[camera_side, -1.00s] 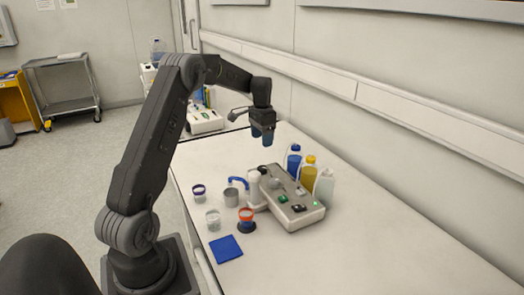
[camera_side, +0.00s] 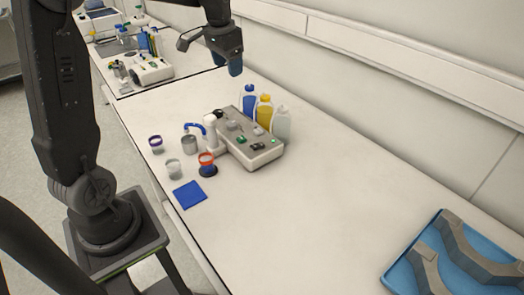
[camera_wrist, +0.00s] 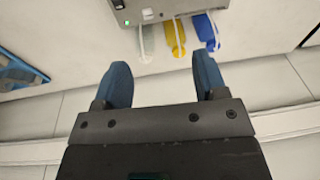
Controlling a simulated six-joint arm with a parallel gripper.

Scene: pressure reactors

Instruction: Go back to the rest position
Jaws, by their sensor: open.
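My gripper (camera_side: 232,66) is raised above the bench, behind the reactor unit, at the top of the side view. In the wrist view its two blue fingers (camera_wrist: 160,84) stand wide apart with nothing between them. The grey reactor unit (camera_side: 262,150), with coloured buttons and a green light, sits on the bench below. It also shows at the top of the wrist view (camera_wrist: 160,12), apart from the fingers.
Blue (camera_side: 249,98), yellow (camera_side: 264,112) and white (camera_side: 282,123) bottles stand behind the unit. A blue tray (camera_side: 400,277) is at right. The bench between is clear.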

